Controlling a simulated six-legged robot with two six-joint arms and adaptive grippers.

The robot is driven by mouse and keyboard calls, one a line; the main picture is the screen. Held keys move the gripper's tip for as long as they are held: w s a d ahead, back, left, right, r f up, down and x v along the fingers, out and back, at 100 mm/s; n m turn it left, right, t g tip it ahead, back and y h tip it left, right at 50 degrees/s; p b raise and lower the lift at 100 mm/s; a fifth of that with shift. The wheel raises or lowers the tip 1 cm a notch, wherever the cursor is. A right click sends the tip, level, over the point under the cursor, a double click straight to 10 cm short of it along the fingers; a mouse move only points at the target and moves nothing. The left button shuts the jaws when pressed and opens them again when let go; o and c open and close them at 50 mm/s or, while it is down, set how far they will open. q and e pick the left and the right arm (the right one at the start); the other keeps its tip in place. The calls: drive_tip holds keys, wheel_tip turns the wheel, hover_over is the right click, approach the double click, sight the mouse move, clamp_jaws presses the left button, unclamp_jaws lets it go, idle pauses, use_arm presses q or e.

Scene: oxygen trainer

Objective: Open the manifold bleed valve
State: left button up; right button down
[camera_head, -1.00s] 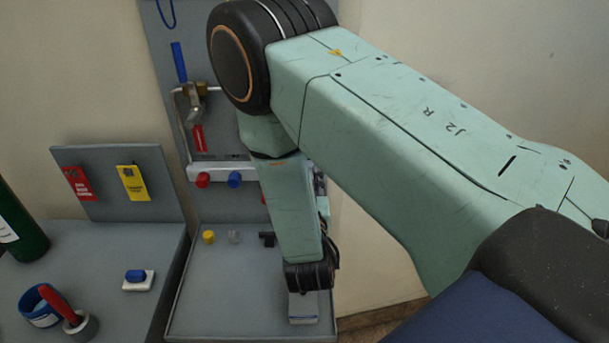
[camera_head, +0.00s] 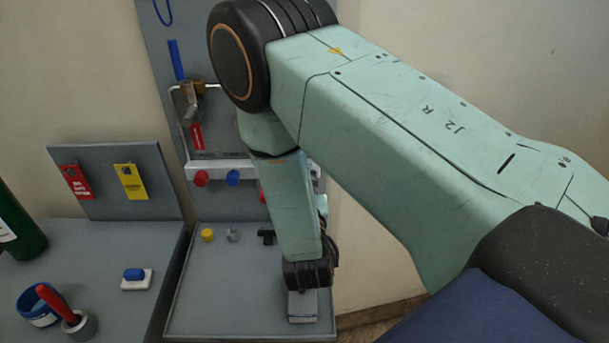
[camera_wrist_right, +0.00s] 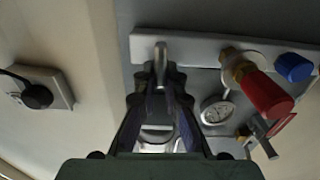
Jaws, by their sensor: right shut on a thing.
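The white manifold bar (camera_head: 207,170) runs along the back board in the head view, its right part hidden behind my right arm. In the right wrist view the manifold (camera_wrist_right: 195,48) crosses the top. My right gripper (camera_wrist_right: 160,78) is shut on a small grey metal handle (camera_wrist_right: 160,58) near the bar's end, apparently the bleed valve. The fingers partly hide it, so its opening angle cannot be told. In the head view the right fingers are hidden behind the arm. My left gripper is not in view.
A red knob (camera_wrist_right: 266,92), a blue knob (camera_wrist_right: 294,67) and a round gauge (camera_wrist_right: 217,111) are beside the gripper. A wall box with a black plug (camera_wrist_right: 37,95) is at left. The lower shelf holds a yellow cap (camera_head: 207,235); its middle is clear.

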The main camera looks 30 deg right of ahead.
drive_tip(key=shift+r+n, duration=0.1)
drive_tip(key=shift+n, duration=0.2)
drive_tip(key=shift+f+n+b, duration=0.35)
drive_tip(key=shift+f+n, duration=0.3)
drive_tip(key=shift+n, duration=5.2)
drive_tip(key=shift+f+n+b, duration=0.4)
drive_tip(key=shift+f+n, duration=0.2)
drive_tip(key=shift+n, duration=5.2)
drive_tip(key=shift+f+n+b, duration=0.35)
drive_tip(key=shift+f+n, duration=0.3)
drive_tip(key=shift+n, duration=5.2)
drive_tip(key=c, duration=1.4)
unclamp_jaws()
drive_tip(key=shift+f, duration=0.1)
